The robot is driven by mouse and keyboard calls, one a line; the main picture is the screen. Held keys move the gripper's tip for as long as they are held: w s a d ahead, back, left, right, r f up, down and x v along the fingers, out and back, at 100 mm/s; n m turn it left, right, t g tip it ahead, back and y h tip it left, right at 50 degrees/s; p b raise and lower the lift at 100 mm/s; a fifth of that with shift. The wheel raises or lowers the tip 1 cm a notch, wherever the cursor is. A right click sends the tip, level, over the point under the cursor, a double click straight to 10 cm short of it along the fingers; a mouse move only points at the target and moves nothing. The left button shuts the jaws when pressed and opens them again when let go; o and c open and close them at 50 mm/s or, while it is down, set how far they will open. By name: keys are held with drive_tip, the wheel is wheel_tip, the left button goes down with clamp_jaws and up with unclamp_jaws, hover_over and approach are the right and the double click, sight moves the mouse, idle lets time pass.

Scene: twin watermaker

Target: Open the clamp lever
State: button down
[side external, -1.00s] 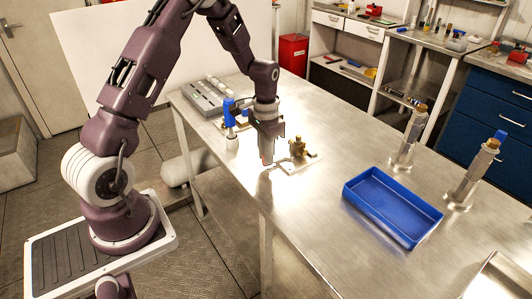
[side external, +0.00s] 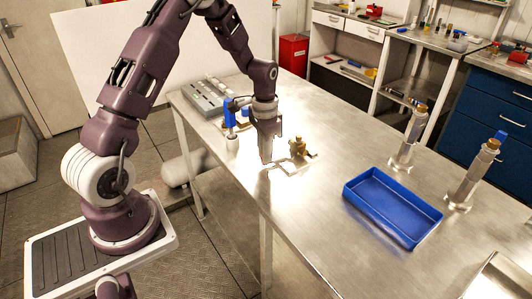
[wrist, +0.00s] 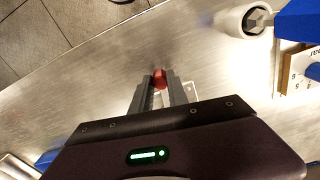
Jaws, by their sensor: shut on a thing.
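The clamp's lever shows only as a small red grip (wrist: 160,79) in the wrist view, between the tips of my fingers. My gripper (wrist: 159,84) is shut on this red grip. In the side view my gripper (side external: 267,160) points down close above the table, at the left of a light base plate (side external: 290,168). A brass-coloured fitting (side external: 298,147) stands on that plate, just right of my fingers. The rest of the lever and its pivot are hidden behind my fingers and gripper body.
A blue-handled tool (side external: 229,114) stands behind left of my gripper, near a grey box (side external: 204,97). A blue tray (side external: 392,207) lies at the right. The table between fitting and tray is clear.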

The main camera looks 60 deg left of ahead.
drive_tip(key=a+m, duration=0.1)
drive_tip(key=m, duration=0.1)
drive_tip(key=w+a+m, duration=0.1)
drive_tip(key=m, duration=0.1)
drive_tip(key=shift+a, duration=0.35)
drive_tip(key=m, duration=0.1)
drive_tip(key=w+a+m, duration=0.1)
drive_tip(key=m, duration=0.2)
drive_tip(key=shift+w+a, duration=0.25)
drive_tip(key=shift+a, duration=0.15)
drive_tip(key=w+m, duration=0.1)
drive_tip(key=m, duration=0.1)
drive_tip(key=w+a+m, duration=0.1)
drive_tip(key=m, duration=0.1)
drive_tip(key=shift+w+a, duration=0.15)
drive_tip(key=shift+w, duration=0.05)
drive_tip(key=shift+w+a+m, duration=0.1)
drive_tip(key=shift+w+m, duration=0.4)
drive_tip(key=shift+m, duration=0.35)
drive_tip(key=shift+w+a+m, duration=0.1)
drive_tip(key=shift+w+m, duration=0.35)
drive_tip(key=shift+m, duration=0.4)
drive_tip(key=c, duration=1.3)
unclamp_jaws()
